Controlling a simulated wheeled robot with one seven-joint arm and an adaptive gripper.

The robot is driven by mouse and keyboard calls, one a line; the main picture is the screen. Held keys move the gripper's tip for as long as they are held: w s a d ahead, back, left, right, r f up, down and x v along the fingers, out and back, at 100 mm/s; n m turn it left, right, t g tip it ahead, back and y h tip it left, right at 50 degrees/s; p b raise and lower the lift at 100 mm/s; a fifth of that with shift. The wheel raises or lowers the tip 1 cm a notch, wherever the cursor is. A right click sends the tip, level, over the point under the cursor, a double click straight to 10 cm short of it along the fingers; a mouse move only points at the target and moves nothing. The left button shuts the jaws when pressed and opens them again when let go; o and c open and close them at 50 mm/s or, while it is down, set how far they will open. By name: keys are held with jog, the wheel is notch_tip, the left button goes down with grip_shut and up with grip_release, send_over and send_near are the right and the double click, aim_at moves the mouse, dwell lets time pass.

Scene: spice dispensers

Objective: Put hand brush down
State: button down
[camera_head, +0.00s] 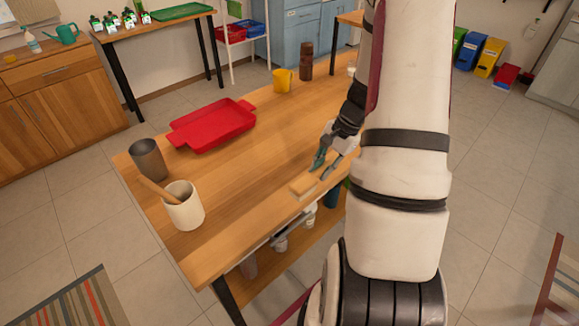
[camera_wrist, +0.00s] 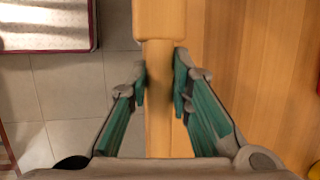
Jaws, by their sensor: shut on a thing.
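The hand brush (camera_head: 303,187) is pale wood with a block-like head. It is at the near right edge of the wooden table (camera_head: 240,135), on or just above the top; I cannot tell if it touches. My gripper (camera_head: 323,172) reaches it from the right. In the wrist view, my gripper (camera_wrist: 160,92) has its green-padded fingers on either side of the brush's handle (camera_wrist: 158,65), shut on it. The wider head points away from the gripper, at the top of that view. The brush's underside is hidden.
A red tray (camera_head: 212,127), a grey cup (camera_head: 148,160), a cream crock (camera_head: 184,208) with a wooden tool, a yellow mug (camera_head: 282,80) and a brown cylinder (camera_head: 306,61) stand on the table. The tabletop between the tray and brush is clear. Tiled floor lies beyond the edge.

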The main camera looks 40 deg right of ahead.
jog(key=w, duration=0.7)
jog(key=w+f, duration=0.1)
jog(key=w, duration=0.2)
jog(key=shift+w+d, duration=0.2)
jog(key=shift+f+p, duration=0.3)
jog(key=shift+f, duration=1.45)
jog(key=shift+f, duration=0.15)
jog(key=c, duration=1.6)
grip_release()
jog(key=shift+o, duration=0.8)
